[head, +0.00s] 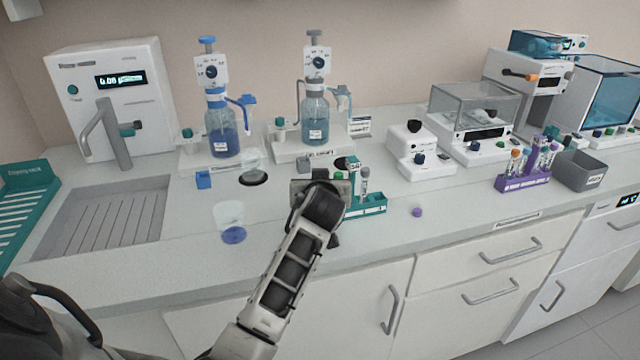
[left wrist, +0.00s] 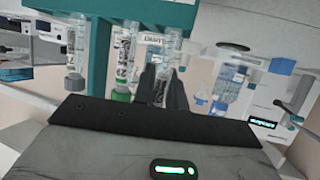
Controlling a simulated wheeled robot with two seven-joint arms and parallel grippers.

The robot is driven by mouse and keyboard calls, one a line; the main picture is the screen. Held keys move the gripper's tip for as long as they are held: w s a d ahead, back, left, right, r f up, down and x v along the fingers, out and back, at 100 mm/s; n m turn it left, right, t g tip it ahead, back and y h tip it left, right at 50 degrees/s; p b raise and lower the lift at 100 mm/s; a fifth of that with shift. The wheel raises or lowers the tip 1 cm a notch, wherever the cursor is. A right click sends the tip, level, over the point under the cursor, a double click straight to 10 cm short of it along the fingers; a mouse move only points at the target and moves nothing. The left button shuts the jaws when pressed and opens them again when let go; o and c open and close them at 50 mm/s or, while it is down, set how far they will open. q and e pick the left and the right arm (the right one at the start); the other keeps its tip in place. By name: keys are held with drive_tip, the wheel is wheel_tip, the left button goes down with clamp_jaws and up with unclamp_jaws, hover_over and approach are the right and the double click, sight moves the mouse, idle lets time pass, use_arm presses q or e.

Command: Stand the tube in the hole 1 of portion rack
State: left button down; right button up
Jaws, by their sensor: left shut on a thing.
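The teal rack (head: 372,211) stands on the counter near the front edge, with a few tubes at it. My left gripper (head: 335,192) is right at its left side; my wrist hides much of that end. In the left wrist view, which is upside down, the rack (left wrist: 185,14) crosses the top. The left gripper's dark fingers (left wrist: 164,86) are shut on a clear tube (left wrist: 171,47) that overlaps the rack's edge. I cannot tell whether it sits in a hole. A green-capped tube (left wrist: 122,92) is beside the fingers. My right gripper is not in view.
A purple tube rack (head: 525,183) and a grey bin (head: 583,172) stand to the right. A purple cap (head: 417,212) lies on the counter. A clear cup (head: 230,215) is at the left, and two dispenser bottles (head: 222,135) stand behind. The front counter right of the teal rack is mostly clear.

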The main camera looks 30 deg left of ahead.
use_arm(q)
drive_tip(key=shift+f, duration=0.2)
drive_tip(key=shift+f+b, duration=0.3)
drive_tip(key=shift+f, duration=0.1)
drive_tip(key=c, duration=1.3)
unclamp_jaws()
drive_tip(key=shift+c, duration=0.2)
